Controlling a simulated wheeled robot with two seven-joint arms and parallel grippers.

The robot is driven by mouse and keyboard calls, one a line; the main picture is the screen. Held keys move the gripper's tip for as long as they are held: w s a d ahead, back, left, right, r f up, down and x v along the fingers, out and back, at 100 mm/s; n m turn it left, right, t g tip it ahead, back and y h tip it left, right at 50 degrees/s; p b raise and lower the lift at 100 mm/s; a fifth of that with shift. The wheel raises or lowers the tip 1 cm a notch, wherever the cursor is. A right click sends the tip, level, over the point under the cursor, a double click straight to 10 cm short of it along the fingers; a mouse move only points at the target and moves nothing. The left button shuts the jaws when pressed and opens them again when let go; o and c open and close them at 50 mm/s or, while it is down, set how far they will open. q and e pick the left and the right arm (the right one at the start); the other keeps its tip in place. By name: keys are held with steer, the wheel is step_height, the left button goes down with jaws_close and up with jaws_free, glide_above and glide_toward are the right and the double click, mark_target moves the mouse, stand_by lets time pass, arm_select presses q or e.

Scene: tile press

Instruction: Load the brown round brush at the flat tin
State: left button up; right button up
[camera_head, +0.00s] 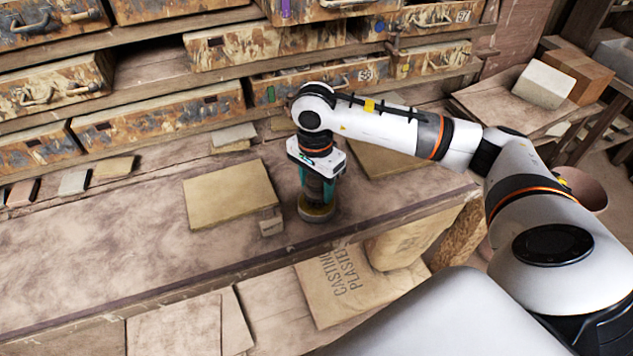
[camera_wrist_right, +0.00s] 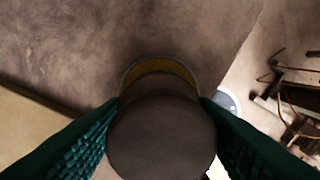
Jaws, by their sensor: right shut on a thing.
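My right gripper (camera_head: 317,188) points down over the workbench, its teal fingers low above the flat tin (camera_head: 317,214). In the right wrist view the fingers (camera_wrist_right: 160,135) are shut on the brown round brush (camera_wrist_right: 160,142), whose dark round end faces the camera. The flat tin (camera_wrist_right: 160,70) shows beyond the brush as a pale rim with yellow-brown inside. The brush overlaps the tin and hides its near part. I cannot tell whether the brush's lower end touches the tin's contents. My left gripper is not in view.
A tan board (camera_head: 230,195) and a small block (camera_head: 271,224) lie left of the tin. The bench's front edge is close, with a plaster sack (camera_head: 345,285) below. Drawers (camera_head: 160,110) line the back. The bench's left part is clear.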

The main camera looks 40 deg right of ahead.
mark_target(316, 179)
steer(key=shift+f+b, duration=0.45)
steer(key=shift+b, duration=0.05)
stand_by(0.6)
steer(key=shift+s+f+b, duration=0.1)
steer(key=shift+b, duration=0.2)
stand_by(1.5)
steer(key=shift+r+p, duration=1.8)
steer(key=shift+r, duration=1.8)
